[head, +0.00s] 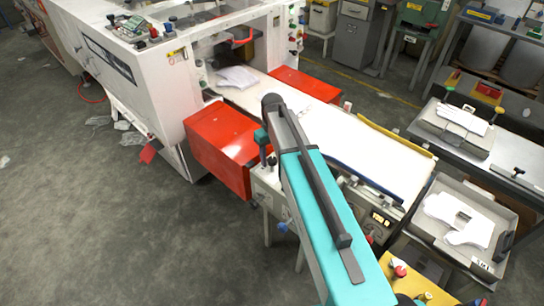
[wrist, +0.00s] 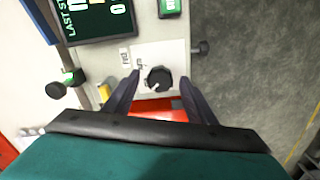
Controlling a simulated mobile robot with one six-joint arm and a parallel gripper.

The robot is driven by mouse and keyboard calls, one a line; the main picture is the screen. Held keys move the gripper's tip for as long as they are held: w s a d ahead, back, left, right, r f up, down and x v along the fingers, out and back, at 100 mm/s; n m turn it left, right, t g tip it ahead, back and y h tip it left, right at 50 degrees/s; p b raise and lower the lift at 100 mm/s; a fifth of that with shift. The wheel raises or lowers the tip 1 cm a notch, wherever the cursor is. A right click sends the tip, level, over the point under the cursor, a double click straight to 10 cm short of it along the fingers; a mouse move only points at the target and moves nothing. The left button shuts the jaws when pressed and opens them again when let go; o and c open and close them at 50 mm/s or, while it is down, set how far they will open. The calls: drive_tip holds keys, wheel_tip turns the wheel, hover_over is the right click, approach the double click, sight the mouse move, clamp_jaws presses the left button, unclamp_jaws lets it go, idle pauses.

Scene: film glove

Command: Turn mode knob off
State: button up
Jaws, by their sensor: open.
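In the wrist view a round black knob (wrist: 158,79) sits on a pale plate (wrist: 150,57) with small labels beside it. My gripper (wrist: 162,85) is open, with one dark finger on each side of the knob in the picture. I cannot tell how far the fingertips are from the panel, or whether they touch the knob. The knob's exact setting is too small to read. In the head view my teal arm reaches toward the machine's conveyor end, and my gripper and the knob cannot be made out there.
In the head view red boxes (head: 222,140) flank the white conveyor (head: 310,125). A grey tray (head: 440,262) stands at right. Open floor lies at left.

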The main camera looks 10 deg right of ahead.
drive_tip(key=shift+f, duration=0.25)
drive_tip(key=c, duration=1)
drive_tip(key=shift+c, duration=0.2)
drive_tip(key=shift+n, duration=0.4)
drive_tip(key=n+b, duration=0.2)
drive_tip(key=n, duration=0.3)
drive_tip(key=n+b, duration=0.1)
drive_tip(key=n, duration=0.5)
